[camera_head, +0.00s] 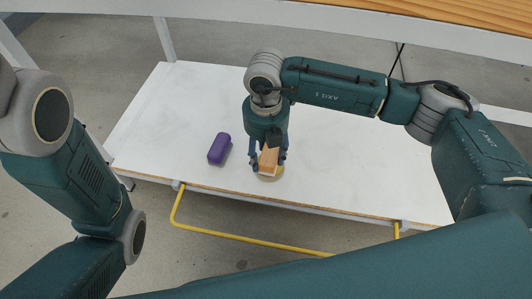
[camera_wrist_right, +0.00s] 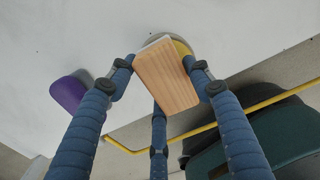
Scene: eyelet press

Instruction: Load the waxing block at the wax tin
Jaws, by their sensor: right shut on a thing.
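The waxing block (camera_head: 268,158), a wooden block with a pale lower face, is held between the blue fingers of my right gripper (camera_head: 268,163). It also shows in the right wrist view (camera_wrist_right: 168,80), with fingers on both sides of it. The wax tin (camera_head: 277,176), round with yellow inside, sits on the white table near its front edge, right below the block. In the right wrist view, a part of the tin (camera_wrist_right: 182,46) shows past the block's end; the rest is hidden. I cannot tell whether block and wax touch. My left gripper is out of view.
A purple rounded block (camera_head: 219,148) lies on the white table (camera_head: 165,110), left of my right gripper. A yellow rail (camera_head: 240,240) runs below the front edge. The table's left and right parts are clear. A wooden surface (camera_head: 460,22) stands at the back.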

